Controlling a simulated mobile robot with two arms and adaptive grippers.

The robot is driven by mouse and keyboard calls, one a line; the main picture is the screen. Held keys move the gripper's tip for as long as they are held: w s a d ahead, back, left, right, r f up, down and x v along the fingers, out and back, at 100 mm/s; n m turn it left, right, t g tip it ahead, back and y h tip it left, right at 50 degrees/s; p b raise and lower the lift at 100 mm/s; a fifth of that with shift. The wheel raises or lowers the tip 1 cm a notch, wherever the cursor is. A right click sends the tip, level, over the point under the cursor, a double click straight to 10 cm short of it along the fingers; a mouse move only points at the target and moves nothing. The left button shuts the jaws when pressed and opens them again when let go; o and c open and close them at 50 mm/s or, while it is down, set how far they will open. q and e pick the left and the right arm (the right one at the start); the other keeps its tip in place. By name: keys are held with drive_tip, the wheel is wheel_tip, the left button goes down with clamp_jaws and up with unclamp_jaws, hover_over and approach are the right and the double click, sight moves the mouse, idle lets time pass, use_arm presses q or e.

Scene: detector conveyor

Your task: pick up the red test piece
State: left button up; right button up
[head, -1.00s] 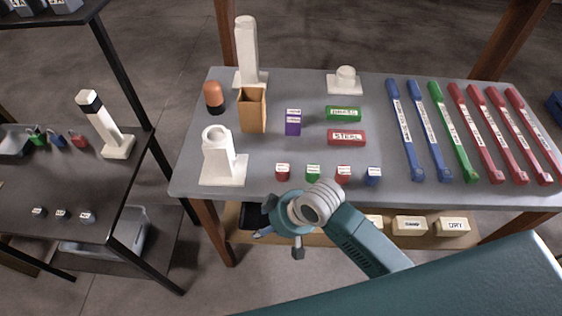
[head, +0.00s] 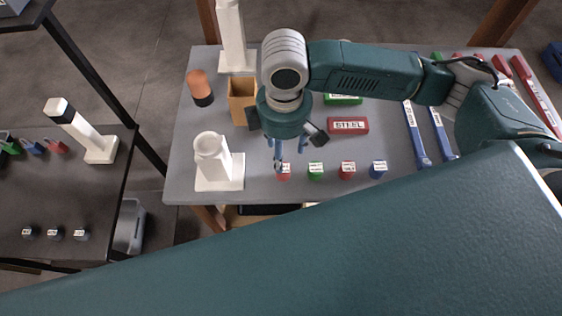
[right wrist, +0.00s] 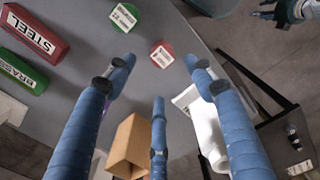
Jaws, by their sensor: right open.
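A small red test piece (head: 284,172) with a white label on top stands at the table's front, leftmost in a row of small labelled pieces. It also shows in the right wrist view (right wrist: 161,54). A second red piece (head: 347,170) stands further right in the row. My right gripper (head: 278,160) points down over the leftmost red piece, open and empty. In the right wrist view its three blue fingers (right wrist: 160,74) are spread, with the red piece just past their tips. My left gripper (right wrist: 272,14) shows small at that view's upper right corner; its jaws are unclear.
A green piece (head: 316,171) stands just right of the leftmost red one, and a blue piece (head: 379,169) ends the row. A white stand (head: 213,165) is close on the left. An open brown box (head: 241,100) and a red STEEL block (head: 347,126) lie behind.

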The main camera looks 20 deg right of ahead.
sight(284, 168)
drive_tip(key=f, duration=0.3)
drive_tip(key=shift+s+f, duration=0.25)
drive_tip(key=shift+f, duration=0.1)
drive_tip(key=shift+w+f+p, duration=0.1)
drive_tip(key=shift+f+p, duration=0.4)
drive_tip(key=shift+f, duration=0.05)
wheel_tip(284, 168, down, 4)
drive_tip(key=shift+a+r+p, duration=0.15)
drive_tip(key=shift+p, duration=0.5)
drive_tip(key=shift+f, duration=0.45)
drive_tip(key=shift+c, duration=0.2)
use_arm(q)
drive_tip(key=shift+s+d+r, duration=0.2)
drive_tip(key=shift+s+r, duration=0.75)
drive_tip(key=shift+r, duration=0.25)
use_arm(e)
drive_tip(key=c, duration=1.2)
